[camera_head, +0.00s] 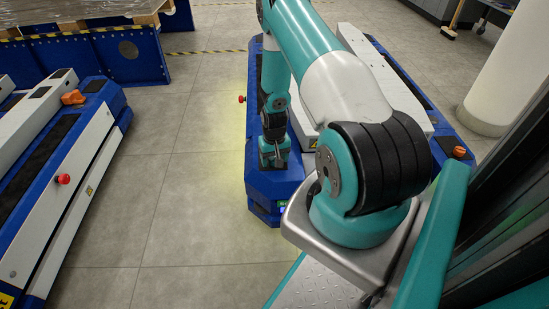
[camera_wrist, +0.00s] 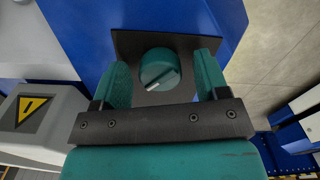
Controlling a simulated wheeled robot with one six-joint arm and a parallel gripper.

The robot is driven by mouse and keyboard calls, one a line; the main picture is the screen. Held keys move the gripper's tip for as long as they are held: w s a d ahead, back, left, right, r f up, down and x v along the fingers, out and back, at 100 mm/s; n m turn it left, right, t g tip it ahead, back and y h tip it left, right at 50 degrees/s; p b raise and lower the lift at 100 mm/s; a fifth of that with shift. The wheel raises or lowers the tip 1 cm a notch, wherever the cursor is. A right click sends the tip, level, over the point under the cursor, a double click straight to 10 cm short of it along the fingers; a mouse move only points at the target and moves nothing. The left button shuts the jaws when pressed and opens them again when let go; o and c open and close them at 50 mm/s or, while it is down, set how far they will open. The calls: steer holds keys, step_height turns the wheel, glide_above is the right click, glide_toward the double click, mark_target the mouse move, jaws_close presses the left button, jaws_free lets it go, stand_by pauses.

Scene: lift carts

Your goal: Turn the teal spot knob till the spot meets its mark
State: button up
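The teal knob (camera_wrist: 160,70) sits on a dark plate (camera_wrist: 130,42) fixed to a blue cart face, seen in the wrist view. A pale pointer line on the knob slants toward the lower left. I cannot make out a separate spot or mark. My gripper (camera_wrist: 163,76) is open, with one teal finger on each side of the knob and a gap between each finger and the knob. The lower part of the plate is hidden behind my gripper. In the head view my arm reaches over the blue cart (camera_head: 262,190); the knob cannot be seen there.
A grey housing with a yellow warning sign (camera_wrist: 32,108) is close at left in the wrist view. In the head view, another blue-and-white cart (camera_head: 70,180) stands left, a white pillar (camera_head: 505,75) right. Grey floor (camera_head: 190,200) between the carts is clear.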

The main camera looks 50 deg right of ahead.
steer(key=shift+r, duration=0.1)
step_height(320, 180, up, 17)
steer(key=p, duration=0.6)
steer(key=shift+r, duration=0.1)
stand_by(0.3)
